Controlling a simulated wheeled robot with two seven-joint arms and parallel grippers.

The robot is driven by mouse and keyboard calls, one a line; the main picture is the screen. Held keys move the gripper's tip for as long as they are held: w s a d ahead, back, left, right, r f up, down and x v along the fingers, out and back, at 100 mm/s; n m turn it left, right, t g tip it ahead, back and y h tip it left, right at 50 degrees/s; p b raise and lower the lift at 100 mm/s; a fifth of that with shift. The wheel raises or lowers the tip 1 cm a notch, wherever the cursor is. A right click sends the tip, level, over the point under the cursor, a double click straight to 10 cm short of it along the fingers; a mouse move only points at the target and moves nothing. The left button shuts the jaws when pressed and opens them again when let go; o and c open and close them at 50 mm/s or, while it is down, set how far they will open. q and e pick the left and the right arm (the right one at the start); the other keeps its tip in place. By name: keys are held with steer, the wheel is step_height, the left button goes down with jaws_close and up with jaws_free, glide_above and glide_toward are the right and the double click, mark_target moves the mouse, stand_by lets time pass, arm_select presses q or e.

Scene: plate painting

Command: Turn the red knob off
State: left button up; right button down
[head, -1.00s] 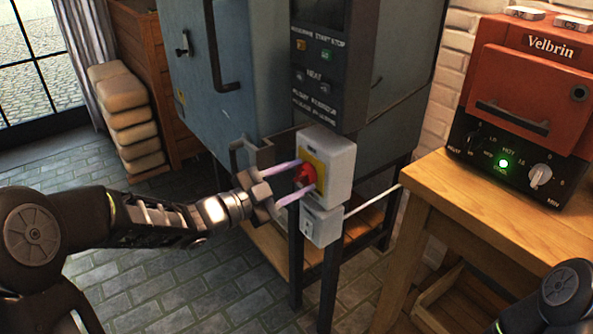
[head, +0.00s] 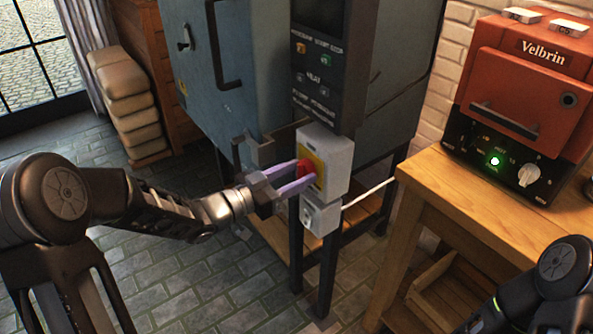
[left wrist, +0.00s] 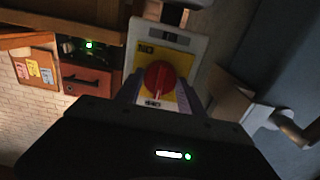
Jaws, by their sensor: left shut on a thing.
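The red knob (head: 305,168) sits on a yellow plate on the front of a light grey switch box (head: 338,165). My left gripper (head: 306,174) has its two pale purple fingers at the knob, one on each side, shut on it. In the left wrist view the red knob (left wrist: 160,79) shows between the fingertips, on the yellow plate (left wrist: 178,99).
The switch box is mounted by a blue-grey kiln (head: 240,75) on a dark stand. A red Velbrin oven (head: 525,80) with a lit green lamp stands on a wooden table (head: 450,210) at right. The tiled floor in front is clear.

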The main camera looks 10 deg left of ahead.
stand_by(0.3)
arm_select(q)
steer(key=o, duration=1.4)
steer(key=shift+c, duration=0.2)
steer(key=v, duration=0.7)
steer(key=shift+s+a, duration=0.25)
steer(key=shift+s, duration=0.05)
